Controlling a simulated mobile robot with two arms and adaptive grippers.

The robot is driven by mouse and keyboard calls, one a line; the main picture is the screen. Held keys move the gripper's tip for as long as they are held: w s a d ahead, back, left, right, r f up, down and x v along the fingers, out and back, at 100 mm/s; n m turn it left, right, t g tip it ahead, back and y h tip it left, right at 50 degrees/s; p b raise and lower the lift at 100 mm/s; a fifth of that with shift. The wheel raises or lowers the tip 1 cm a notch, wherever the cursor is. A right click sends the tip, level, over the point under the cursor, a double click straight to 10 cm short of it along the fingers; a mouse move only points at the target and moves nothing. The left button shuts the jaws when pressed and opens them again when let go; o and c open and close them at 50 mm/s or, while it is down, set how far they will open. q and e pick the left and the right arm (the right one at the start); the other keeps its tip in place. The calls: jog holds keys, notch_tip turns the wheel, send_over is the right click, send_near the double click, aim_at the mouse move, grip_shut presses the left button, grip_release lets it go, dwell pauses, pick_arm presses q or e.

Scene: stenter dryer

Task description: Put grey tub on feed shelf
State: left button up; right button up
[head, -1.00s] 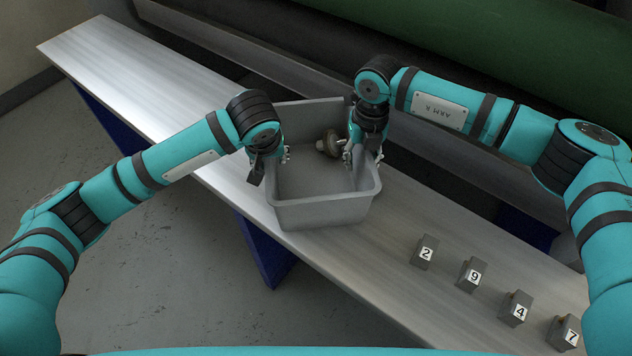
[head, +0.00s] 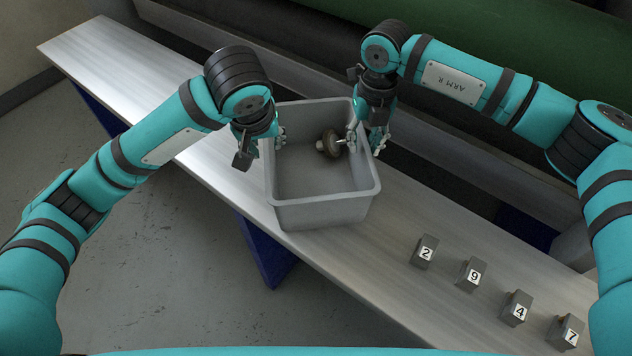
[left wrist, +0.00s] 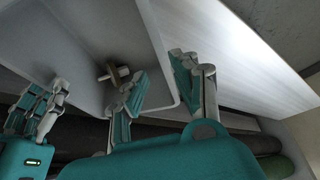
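The grey tub (head: 322,212) stands upright on a long metal shelf (head: 330,240). A brown-grey part with a round disc (head: 331,144) lies inside it. My left gripper (head: 262,148) is open at the tub's left wall, with its fingers apart on either side of the rim. In the left wrist view, the left gripper's fingers (left wrist: 163,82) are spread with the tub's wall edge (left wrist: 160,50) between them. My right gripper (head: 366,143) is open at the tub's right wall, with one finger inside and one outside. Whether any finger touches the tub is hard to tell.
Several small grey numbered blocks (head: 424,252) stand in a row on the shelf, right of the tub. A large green roller (head: 480,40) lies behind, beyond a dark metal edge. The shelf's far left end (head: 110,60) is bare.

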notch_tip(320, 180, up, 6)
jog(key=shift+d+f, duration=0.1)
dwell(0.6)
